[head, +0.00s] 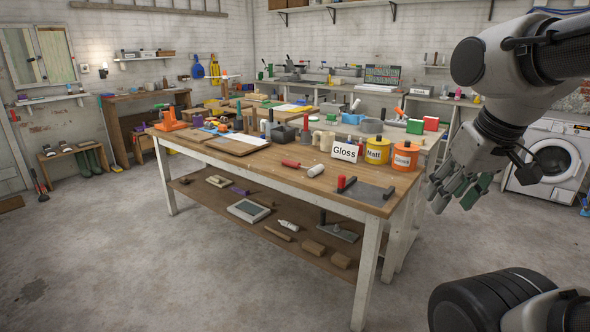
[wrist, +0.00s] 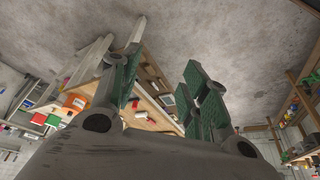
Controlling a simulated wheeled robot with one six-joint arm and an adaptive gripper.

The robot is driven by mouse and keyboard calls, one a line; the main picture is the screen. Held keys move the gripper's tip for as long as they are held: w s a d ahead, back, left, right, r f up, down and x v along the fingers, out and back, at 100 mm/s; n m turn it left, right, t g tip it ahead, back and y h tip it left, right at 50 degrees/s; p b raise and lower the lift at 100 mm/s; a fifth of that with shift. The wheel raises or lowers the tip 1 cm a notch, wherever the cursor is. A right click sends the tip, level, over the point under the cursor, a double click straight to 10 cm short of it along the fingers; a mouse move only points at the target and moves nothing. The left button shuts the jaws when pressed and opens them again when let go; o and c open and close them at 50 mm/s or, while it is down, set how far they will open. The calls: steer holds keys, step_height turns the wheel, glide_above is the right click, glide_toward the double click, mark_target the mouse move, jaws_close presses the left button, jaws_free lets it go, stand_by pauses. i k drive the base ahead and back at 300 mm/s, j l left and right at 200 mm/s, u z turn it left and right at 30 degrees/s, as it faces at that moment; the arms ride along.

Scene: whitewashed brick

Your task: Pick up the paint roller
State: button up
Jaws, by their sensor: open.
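The paint roller, with a red handle and a pale cylinder (head: 316,170), lies on the wooden workbench top (head: 270,172) near its front edge, left of the "Gloss" card. What looks like the same roller shows small in the wrist view (wrist: 142,117), between my fingers. My gripper (head: 453,193) is open and empty. It hangs in the air off the right end of the bench, well apart from the roller. Its green-padded fingers (wrist: 162,75) stand spread in the wrist view.
A white "Gloss" card (head: 344,150), a yellow "Matt" tin (head: 377,152) and an orange tin (head: 405,160) stand right of the roller. A grey flat piece (head: 366,196) with red and dark upright parts lies at the near corner. Floor (head: 220,255) before the bench is clear.

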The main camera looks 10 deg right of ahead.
mark_target(315, 171)
steer(key=k+u, duration=0.15)
steer(key=u, duration=4.25)
steer(key=z, duration=4.5)
steer(key=i+j, duration=0.25)
steer(key=i, duration=0.2)
steer(key=i+j+z, duration=0.1)
steer(key=i+j, duration=0.15)
steer(key=i, duration=0.2)
